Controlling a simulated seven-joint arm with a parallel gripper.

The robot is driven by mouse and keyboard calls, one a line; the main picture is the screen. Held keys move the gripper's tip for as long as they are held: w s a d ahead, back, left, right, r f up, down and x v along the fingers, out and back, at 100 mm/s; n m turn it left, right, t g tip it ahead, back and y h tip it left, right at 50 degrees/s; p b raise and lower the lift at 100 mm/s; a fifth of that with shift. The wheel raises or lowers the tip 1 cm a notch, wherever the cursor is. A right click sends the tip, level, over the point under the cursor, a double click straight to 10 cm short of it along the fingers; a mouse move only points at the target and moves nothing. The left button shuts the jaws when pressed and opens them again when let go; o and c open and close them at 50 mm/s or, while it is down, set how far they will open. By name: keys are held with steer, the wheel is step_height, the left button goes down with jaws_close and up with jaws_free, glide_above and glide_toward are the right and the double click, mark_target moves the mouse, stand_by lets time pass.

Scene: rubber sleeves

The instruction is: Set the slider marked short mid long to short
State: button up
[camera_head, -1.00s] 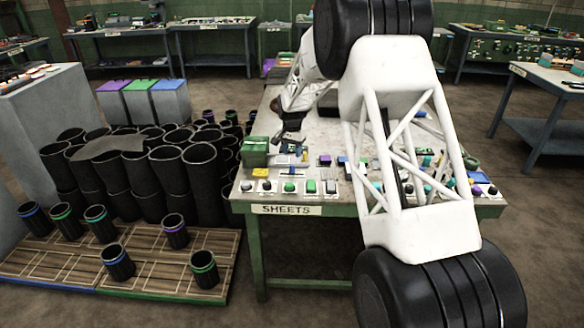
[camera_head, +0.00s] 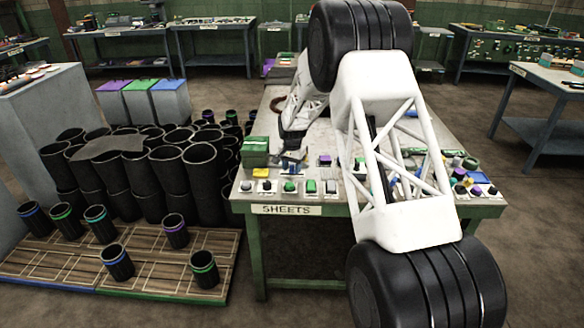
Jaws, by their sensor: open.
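The bench marked SHEETS (camera_head: 352,209) carries a row of small controls along its front edge. The labels on the controls are too small to read, so I cannot tell which one is the slider marked short mid long or where its knob stands. My gripper (camera_head: 290,167) is small and dark in this view. It is low over the left part of the bench, just right of a green box (camera_head: 255,150), pointing down with its jaws open. I see nothing held in it. Whether it touches a control cannot be told. My white arm hides the middle of the bench.
A yellow control (camera_head: 262,173), a green button (camera_head: 290,187) and a purple piece (camera_head: 324,160) are near my gripper. More controls crowd the bench's right end. Black sleeves (camera_head: 110,180) stand on the floor to the left.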

mark_target(283, 174)
steer(key=shift+c, duration=0.3)
jaws_close()
steer(key=shift+a, duration=1.7)
steer(key=shift+o, duration=0.3)
jaws_free()
steer(key=shift+r, duration=0.1)
